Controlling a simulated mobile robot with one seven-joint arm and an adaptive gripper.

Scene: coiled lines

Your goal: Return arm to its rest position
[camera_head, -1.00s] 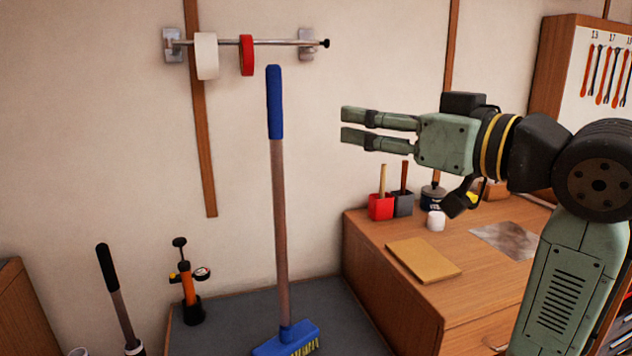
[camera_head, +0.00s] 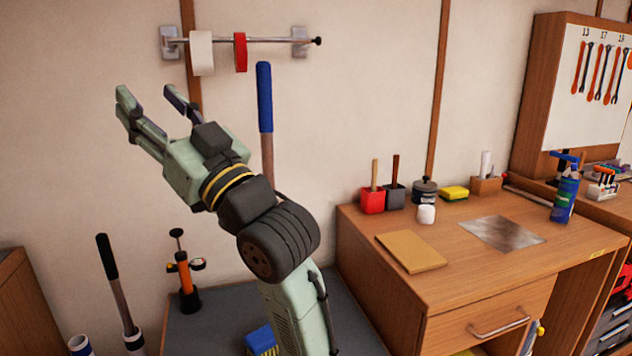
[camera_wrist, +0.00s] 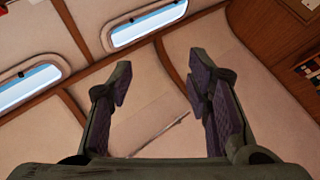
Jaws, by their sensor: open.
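My gripper (camera_head: 150,98) is open and empty in the head view, raised at the left in front of the wall and pointing up and left. Its two fingers stand apart with nothing between them. In the wrist view the open fingers (camera_wrist: 160,85) frame bare wall panels. My arm rises from the bottom middle and bends left at its dark joint. It hides much of the broom's lower part.
A wall rail (camera_head: 270,40) carries a white roll (camera_head: 201,53) and a red roll (camera_head: 240,52). The broom's blue grip (camera_head: 264,97) stands just right of my gripper. A hand pump (camera_head: 185,275) is below. A wooden desk (camera_head: 470,270) with small items is at right.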

